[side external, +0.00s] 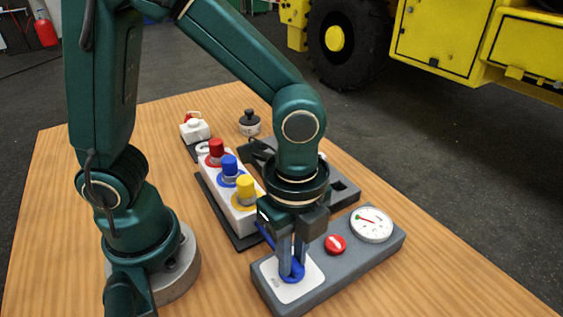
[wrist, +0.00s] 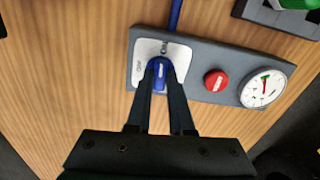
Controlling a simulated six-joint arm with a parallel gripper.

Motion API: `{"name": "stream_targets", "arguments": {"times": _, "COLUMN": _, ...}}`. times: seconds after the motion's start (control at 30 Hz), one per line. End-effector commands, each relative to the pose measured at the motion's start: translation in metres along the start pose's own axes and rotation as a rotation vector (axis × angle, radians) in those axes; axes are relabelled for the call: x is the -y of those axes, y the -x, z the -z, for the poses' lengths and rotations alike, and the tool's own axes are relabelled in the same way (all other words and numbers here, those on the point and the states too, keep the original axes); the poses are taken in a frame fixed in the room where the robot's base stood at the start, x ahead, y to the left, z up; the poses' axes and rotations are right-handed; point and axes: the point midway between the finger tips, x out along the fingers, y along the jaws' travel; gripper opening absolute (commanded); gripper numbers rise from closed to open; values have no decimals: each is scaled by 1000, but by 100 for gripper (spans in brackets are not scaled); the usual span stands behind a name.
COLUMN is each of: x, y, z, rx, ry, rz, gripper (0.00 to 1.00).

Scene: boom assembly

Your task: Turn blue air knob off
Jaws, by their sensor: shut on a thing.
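The blue air knob (side external: 292,272) sits on a white plate (side external: 306,285) at the near left end of a grey panel (side external: 335,280). My gripper (side external: 291,262) points down over it, with its fingers closed around the knob from two sides. In the wrist view the blue knob (wrist: 159,72) shows between my fingertips (wrist: 160,84), its raised bar roughly in line with the fingers. The plate (wrist: 143,60) carries small lettering, too small to read surely. The fingers hide part of the knob.
A red button (side external: 335,244) and a round gauge (side external: 371,224) sit on the same panel, right of the knob. A white block (side external: 236,212) with red, blue and yellow knobs stands behind left. A blue hose (wrist: 175,14) meets the panel. The wooden table (side external: 440,285) is bare at right.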

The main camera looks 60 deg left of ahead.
Motion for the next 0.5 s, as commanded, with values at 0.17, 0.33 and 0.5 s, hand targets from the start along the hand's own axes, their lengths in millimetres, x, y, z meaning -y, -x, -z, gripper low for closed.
{"name": "stream_targets", "arguments": {"times": 0.17, "x": 0, "y": 0, "z": 0, "rx": 3, "ry": 131, "rz": -2, "gripper": 0}}
{"name": "stream_targets", "arguments": {"times": 0.33, "x": 0, "y": 0, "z": -1, "rx": 3, "ry": 289, "rz": -1, "gripper": 0}}
{"name": "stream_targets", "arguments": {"times": 0.5, "x": 0, "y": 0, "z": -1, "rx": 4, "ry": 451, "rz": -1, "gripper": 0}}
